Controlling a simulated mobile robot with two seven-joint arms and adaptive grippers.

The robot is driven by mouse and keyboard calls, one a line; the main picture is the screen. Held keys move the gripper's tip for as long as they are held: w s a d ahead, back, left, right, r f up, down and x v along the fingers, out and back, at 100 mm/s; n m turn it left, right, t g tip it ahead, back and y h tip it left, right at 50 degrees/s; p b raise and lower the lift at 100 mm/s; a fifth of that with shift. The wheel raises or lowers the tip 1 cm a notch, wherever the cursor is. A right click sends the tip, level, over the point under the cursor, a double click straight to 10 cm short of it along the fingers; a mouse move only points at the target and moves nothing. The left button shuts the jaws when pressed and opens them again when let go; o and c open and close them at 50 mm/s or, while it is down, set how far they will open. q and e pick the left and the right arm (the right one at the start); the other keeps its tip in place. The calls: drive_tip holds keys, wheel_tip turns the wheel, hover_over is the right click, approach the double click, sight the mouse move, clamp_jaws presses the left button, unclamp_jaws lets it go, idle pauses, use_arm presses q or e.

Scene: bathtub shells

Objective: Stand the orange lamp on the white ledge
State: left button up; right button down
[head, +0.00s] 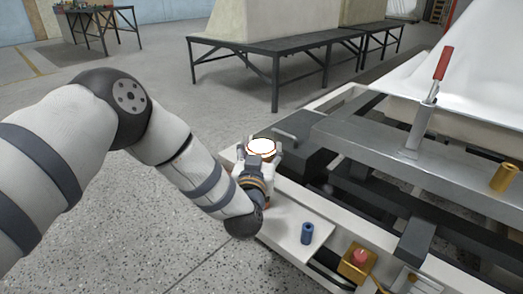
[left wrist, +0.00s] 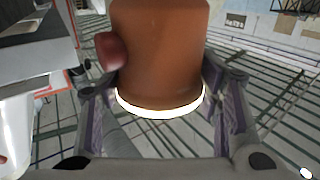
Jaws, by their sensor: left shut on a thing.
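The orange lamp (left wrist: 160,55) fills the top middle of the left wrist view, with a bright white rim (left wrist: 160,110) and a reddish knob on its side. In the head view its glowing round white top (head: 262,147) faces up. My left gripper (head: 259,165) is shut on the lamp, one finger on each side. It is at the left end of the white ledge (head: 283,217). The gripper hides the lamp's lower part, so I cannot tell whether the base touches the ledge. The lamp looks roughly upright. My right gripper is not in view.
A red-handled lever (head: 436,85) and a brass cylinder (head: 503,178) are on the grey beam. Dark bars and a white shell lie behind. Open floor is at left.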

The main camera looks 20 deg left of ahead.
use_arm(q)
drive_tip(key=shift+f, duration=0.2)
drive_tip(key=o, duration=1.6)
drive_tip(key=shift+o, duration=0.2)
drive_tip(key=shift+r, duration=0.15)
drive_tip(key=p+v, duration=0.3)
drive_tip(key=v, duration=0.9)
